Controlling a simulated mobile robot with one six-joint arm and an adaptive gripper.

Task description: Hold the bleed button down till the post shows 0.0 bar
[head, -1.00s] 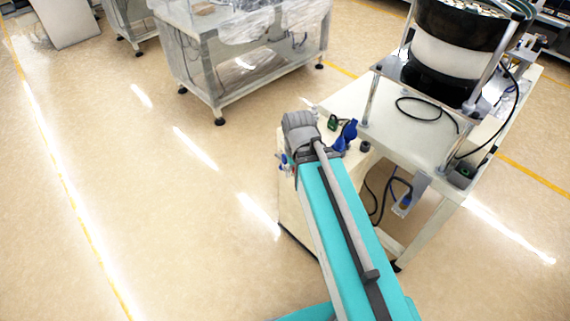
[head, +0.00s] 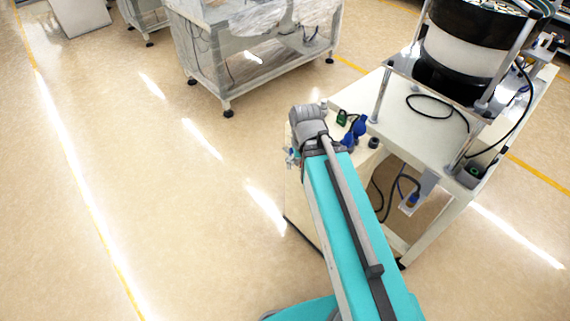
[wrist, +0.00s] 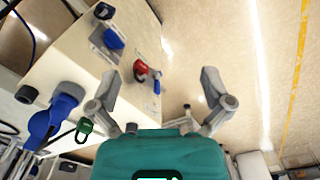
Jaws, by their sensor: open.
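My gripper (wrist: 158,98) is open and empty in the wrist view, its two grey fingers spread wide. A red fitting (wrist: 140,69) with a small blue part (wrist: 157,84) sits on the cream cabinet face, ahead of the left finger and apart from it. A blue part on a grey plate (wrist: 113,39) is further up that face. I cannot tell which of these is the bleed button. A small green-fronted unit (wrist: 84,127) stands near the left finger and also shows in the head view (head: 342,117); no pressure reading is legible. My arm hides the fingers in the head view.
A large blue fitting (wrist: 52,118) and a dark knob (wrist: 27,94) stand left of my gripper. The cream bench (head: 415,140) carries a bowl feeder (head: 470,50). Cables hang below it. A wrapped machine (head: 255,60) stands behind. The floor at left is clear.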

